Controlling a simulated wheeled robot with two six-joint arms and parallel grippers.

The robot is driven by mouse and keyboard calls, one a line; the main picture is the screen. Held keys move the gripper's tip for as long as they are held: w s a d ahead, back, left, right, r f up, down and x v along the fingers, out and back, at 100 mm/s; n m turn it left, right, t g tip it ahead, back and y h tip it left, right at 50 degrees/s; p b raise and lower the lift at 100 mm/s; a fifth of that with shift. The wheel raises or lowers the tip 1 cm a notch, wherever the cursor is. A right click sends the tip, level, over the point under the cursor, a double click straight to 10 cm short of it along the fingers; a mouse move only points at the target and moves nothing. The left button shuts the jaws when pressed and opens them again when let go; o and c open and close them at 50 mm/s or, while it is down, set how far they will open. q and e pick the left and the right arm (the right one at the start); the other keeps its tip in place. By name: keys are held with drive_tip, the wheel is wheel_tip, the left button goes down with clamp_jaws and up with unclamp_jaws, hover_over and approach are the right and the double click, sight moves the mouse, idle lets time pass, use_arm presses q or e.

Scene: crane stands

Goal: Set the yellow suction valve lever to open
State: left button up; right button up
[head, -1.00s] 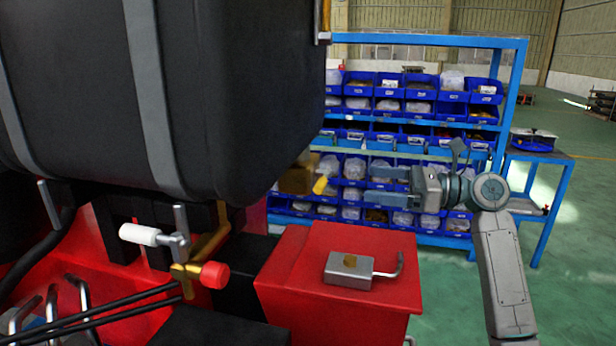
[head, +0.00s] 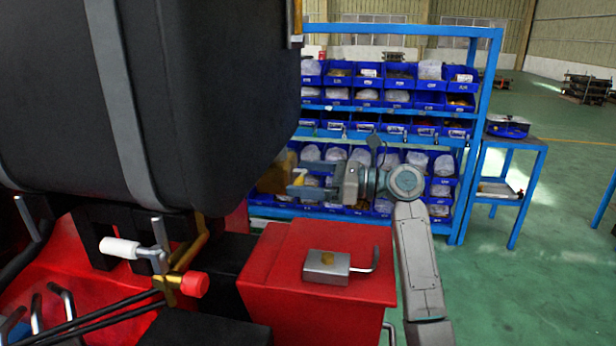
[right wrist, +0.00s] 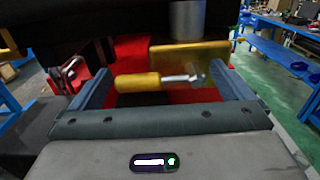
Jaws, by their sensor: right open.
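The yellow suction valve lever (head: 299,177) shows as a small yellow handle beside a brass-coloured block (head: 272,178), below the black tank. In the right wrist view the lever (right wrist: 138,82) lies sideways, its yellow grip to the left and a metal rod to the right, in front of the brass block (right wrist: 190,57). My right gripper (head: 300,182) is open, its fingers pointing left at the lever. In the right wrist view, the lever lies across the gap between the two fingers (right wrist: 162,74); I cannot tell whether they touch it. My left gripper is not in view.
The black tank (head: 210,90) overhangs the left side. Below it are a red box (head: 330,245) with a metal block (head: 327,267) on top and a brass valve with a red knob (head: 194,284) and a white handle (head: 119,248). A blue bin rack (head: 400,29) stands behind.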

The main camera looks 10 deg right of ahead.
drive_tip(key=c, duration=1.2)
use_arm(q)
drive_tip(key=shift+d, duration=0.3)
use_arm(e)
drive_tip(key=shift+o, duration=0.2)
